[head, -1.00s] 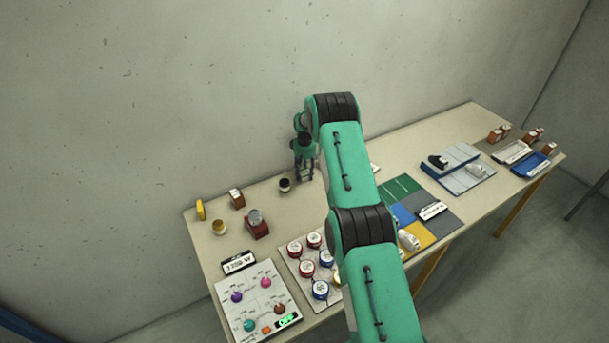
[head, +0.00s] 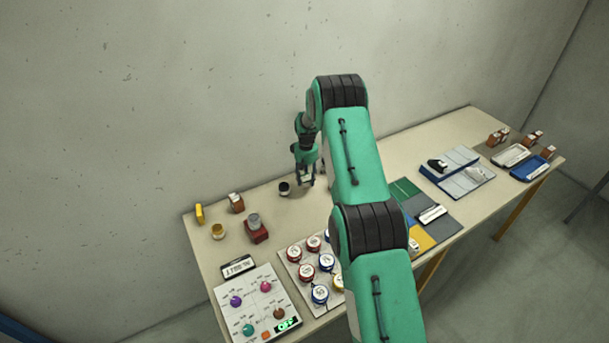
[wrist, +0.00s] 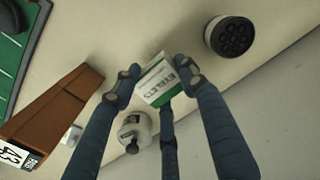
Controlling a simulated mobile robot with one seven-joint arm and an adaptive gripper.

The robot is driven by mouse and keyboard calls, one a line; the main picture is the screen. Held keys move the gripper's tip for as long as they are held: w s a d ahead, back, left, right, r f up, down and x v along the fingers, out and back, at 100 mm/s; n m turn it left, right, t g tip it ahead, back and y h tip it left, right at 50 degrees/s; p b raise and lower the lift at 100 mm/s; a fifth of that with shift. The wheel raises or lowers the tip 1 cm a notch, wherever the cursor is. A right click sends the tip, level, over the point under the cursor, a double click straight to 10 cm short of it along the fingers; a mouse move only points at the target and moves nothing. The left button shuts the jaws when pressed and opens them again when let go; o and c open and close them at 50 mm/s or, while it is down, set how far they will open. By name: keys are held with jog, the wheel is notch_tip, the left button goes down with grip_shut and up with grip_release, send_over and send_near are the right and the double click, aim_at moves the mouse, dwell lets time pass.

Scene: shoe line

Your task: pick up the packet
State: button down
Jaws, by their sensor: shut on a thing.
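The packet (wrist: 155,84) is small, white and green with printed lettering, and shows between the fingers in the wrist view. My gripper (wrist: 157,75) is shut on it, one finger at each side. In the head view my gripper (head: 306,181) points down over the rear part of the table, just right of a small dark jar (head: 284,188). The packet is too small there to make out clearly. I cannot tell whether it touches the table.
Near the gripper in the wrist view are a black round item (wrist: 231,36), a brown block (wrist: 50,108) labelled 43 and a white-grey object (wrist: 134,131). In the head view, a control panel (head: 251,308) stands front left. My arm hides the table's middle.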

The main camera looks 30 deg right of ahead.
jog(key=s+a, duration=0.1)
jog(key=s, duration=0.2)
jog(key=s+a, duration=0.1)
jog(key=s, duration=0.2)
jog(key=s+a+r, duration=0.1)
jog(key=s, duration=0.3)
jog(key=shift+a, duration=0.35)
dwell(0.3)
